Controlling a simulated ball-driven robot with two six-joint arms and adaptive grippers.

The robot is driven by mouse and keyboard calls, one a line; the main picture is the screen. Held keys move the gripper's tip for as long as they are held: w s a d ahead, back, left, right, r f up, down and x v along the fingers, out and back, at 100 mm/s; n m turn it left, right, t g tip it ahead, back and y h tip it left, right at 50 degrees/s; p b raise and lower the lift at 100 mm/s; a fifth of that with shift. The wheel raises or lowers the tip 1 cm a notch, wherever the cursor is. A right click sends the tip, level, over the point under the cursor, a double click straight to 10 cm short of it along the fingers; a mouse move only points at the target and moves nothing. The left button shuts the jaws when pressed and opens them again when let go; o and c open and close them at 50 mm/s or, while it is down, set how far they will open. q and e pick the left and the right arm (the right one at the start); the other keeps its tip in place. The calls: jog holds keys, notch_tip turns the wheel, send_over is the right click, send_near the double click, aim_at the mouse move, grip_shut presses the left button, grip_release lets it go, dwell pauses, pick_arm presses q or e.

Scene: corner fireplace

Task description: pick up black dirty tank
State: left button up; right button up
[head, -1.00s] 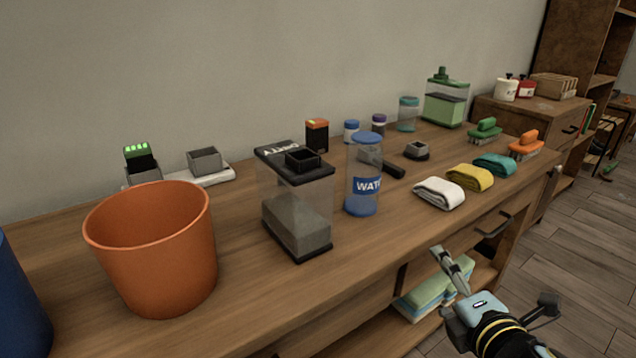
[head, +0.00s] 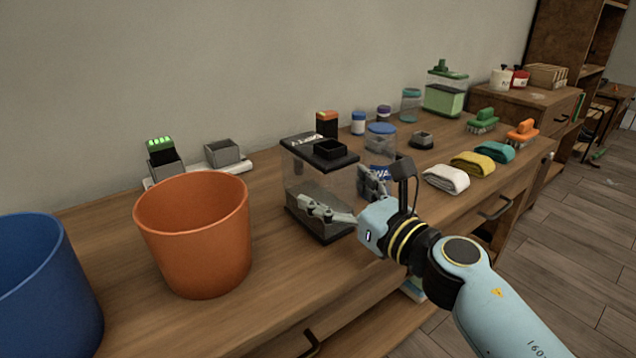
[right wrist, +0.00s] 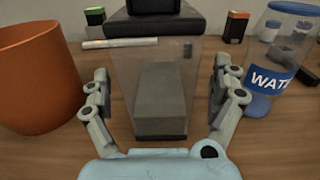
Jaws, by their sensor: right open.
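The black dirty tank (head: 303,184) stands upright on the wooden counter, a clear box with a black lid, black base and grey contents. It fills the middle of the right wrist view (right wrist: 160,95). My right gripper (head: 345,200) is open in front of the tank. In the right wrist view its fingers (right wrist: 159,108) lie one on each side of the tank's near end, with gaps that look small; I cannot tell whether either touches. The arm hides part of the tank's lower right in the head view. My left gripper is not in view.
An orange bin (head: 196,240) stands left of the tank, a blue bin (head: 45,290) farther left. The water jar (head: 381,140) stands close on the right, partly hidden. Folded cloths (head: 446,178) lie farther right. A white charging base (head: 236,167) sits behind.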

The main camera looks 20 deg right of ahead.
jog(key=x, duration=0.3)
jog(key=shift+w+a+r, duration=0.1)
jog(key=shift+w+a, duration=0.05)
jog(key=c, duration=1.4)
